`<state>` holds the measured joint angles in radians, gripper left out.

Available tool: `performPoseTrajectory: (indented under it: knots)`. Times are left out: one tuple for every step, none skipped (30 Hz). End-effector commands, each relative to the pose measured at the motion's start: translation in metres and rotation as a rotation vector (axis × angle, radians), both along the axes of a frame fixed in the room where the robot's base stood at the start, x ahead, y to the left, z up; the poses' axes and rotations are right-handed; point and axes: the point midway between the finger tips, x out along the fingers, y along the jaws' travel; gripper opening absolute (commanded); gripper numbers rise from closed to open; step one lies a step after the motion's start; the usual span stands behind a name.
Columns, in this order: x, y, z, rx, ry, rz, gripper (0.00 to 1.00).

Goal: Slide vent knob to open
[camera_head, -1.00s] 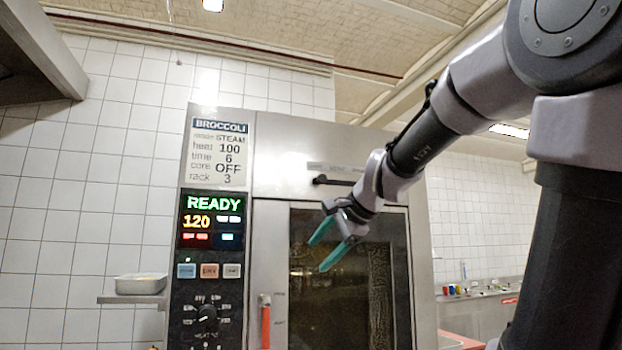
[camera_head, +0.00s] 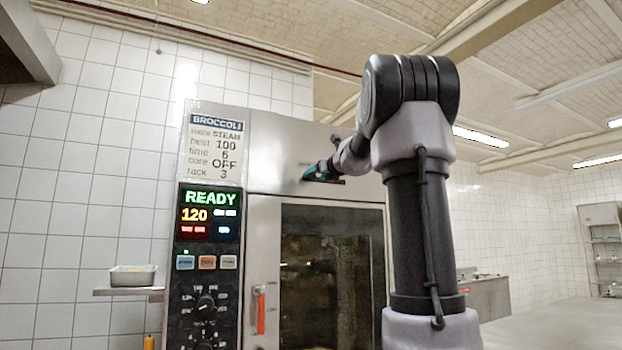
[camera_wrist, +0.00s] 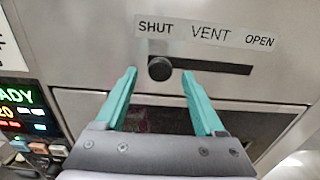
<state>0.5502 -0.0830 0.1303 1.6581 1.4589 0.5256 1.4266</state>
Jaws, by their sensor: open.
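The black round vent knob (camera_wrist: 160,68) sits at the left, SHUT end of a dark horizontal slot (camera_wrist: 225,66) in the wrist view. A label (camera_wrist: 208,33) above the slot reads SHUT, VENT, OPEN from left to right. My gripper (camera_wrist: 164,78) is open, with one teal finger on each side of the knob in the picture. I cannot tell whether either finger touches it. In the head view my gripper (camera_head: 308,174) is at the oven's upper front, and it and my arm hide the knob and most of the slot.
The steel oven has a control panel (camera_head: 209,222) reading READY at left, a glass door (camera_head: 325,265) below the vent, and a red door handle (camera_head: 260,312). A metal tray (camera_head: 133,275) rests on a shelf at left. A worktop (camera_head: 565,325) lies at right.

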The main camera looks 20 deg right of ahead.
Motion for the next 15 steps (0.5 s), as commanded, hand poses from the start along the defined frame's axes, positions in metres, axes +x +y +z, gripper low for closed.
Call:
performPoseTrajectory:
  knots:
    - [0.01,0.0,-0.001,0.001,0.001,0.001,0.71]
    - [0.015,0.0,-0.001,0.001,0.001,0.002,0.71]
    - [0.02,0.001,-0.001,0.0,0.001,0.001,0.71]
    - [0.024,0.001,0.0,-0.001,0.001,0.001,0.71]
    - [0.028,0.001,0.0,0.0,0.001,0.001,0.71]
    - [0.031,0.001,0.0,0.0,0.001,0.001,0.71]
    - [0.034,0.001,0.0,0.0,0.0,0.001,0.71]
    - [0.036,0.001,0.0,-0.001,0.0,0.001,0.71]
    - [0.038,0.001,0.0,-0.001,0.0,0.0,0.71]
    - [0.039,0.002,0.0,-0.001,0.0,0.001,0.71]
    - [0.04,0.002,0.0,-0.001,0.0,0.001,0.71]
    - [0.04,0.002,0.0,-0.001,0.0,0.001,0.71]
    - [0.041,0.002,0.0,-0.001,0.0,0.001,0.71]
    - [0.041,0.002,0.0,-0.001,0.0,0.001,0.71]
    - [0.041,0.002,0.0,-0.001,0.0,0.001,0.71]
